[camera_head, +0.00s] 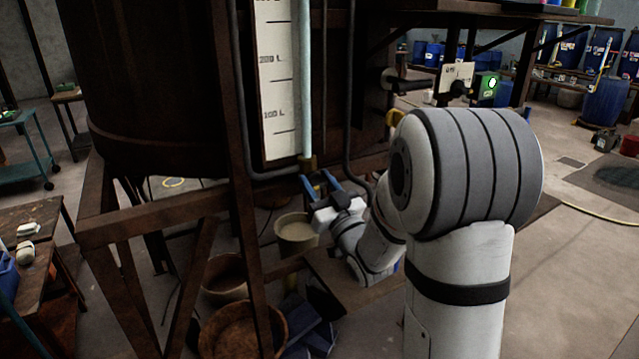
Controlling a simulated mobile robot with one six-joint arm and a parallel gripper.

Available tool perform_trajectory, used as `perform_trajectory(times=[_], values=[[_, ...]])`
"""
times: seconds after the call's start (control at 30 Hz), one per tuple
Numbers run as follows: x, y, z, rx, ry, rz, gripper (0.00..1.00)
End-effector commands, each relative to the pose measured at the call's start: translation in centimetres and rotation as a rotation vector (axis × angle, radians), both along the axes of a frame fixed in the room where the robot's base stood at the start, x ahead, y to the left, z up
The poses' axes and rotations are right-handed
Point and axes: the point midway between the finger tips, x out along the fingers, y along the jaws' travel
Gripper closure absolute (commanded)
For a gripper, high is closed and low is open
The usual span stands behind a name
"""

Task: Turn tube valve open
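A pale sight tube (305,80) runs upright along the front of a large dark vat, beside a white scale marked in litres. At its lower end is a small brass-coloured fitting (307,163), which looks like the tube valve; its handle is too small to make out. My gripper (319,183) is just below and slightly right of this fitting. Its two blue fingers point up toward it and stand apart, with nothing visible held between them. I cannot tell whether a finger touches the fitting.
A rusty steel frame (170,212) stands around the vat and close to my arm. Below are a bucket of pale liquid (297,228) and brown bowls (242,328). A dark pipe (347,90) runs right of the tube. Open floor lies at right.

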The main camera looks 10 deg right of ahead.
Motion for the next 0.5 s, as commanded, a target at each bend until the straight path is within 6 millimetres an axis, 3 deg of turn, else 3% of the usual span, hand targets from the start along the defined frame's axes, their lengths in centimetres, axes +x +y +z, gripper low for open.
perform_trajectory(times=[0.27,0.5], values=[[0.0,0.0,0.01,0.0,0.0,-0.001,0.83],[0.0,-0.03,-0.47,-0.051,-0.021,-0.001,0.83]])
